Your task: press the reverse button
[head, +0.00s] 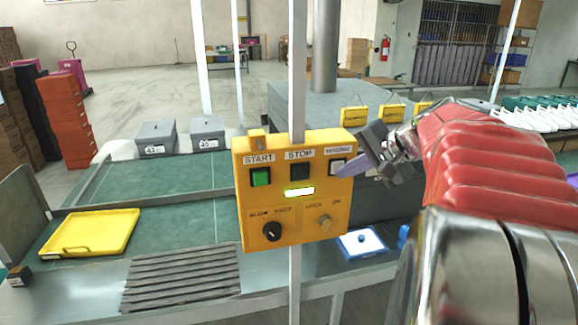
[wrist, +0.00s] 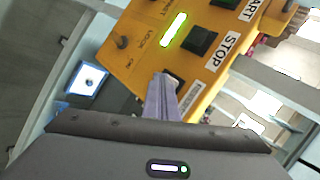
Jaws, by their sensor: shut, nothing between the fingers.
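A yellow control box (head: 290,190) stands on a post in the head view. It carries a green START button (head: 260,177), a dark STOP button (head: 299,172) and, on the right, the reverse button (head: 336,166) under its label. My gripper (head: 342,170) is shut and empty, its tips at the right part of the box, by the reverse button. In the wrist view the shut fingertips (wrist: 167,84) lie over or right against the reverse button (wrist: 173,77) and partly hide it. I cannot tell whether the button is pressed in.
Below the buttons are a lit indicator (head: 299,191), a black speed knob (head: 272,231) and a LOCK knob (head: 325,222). A yellow tray (head: 90,232) lies on the green belt at left. A blue-and-white pad (head: 361,243) lies right of the box.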

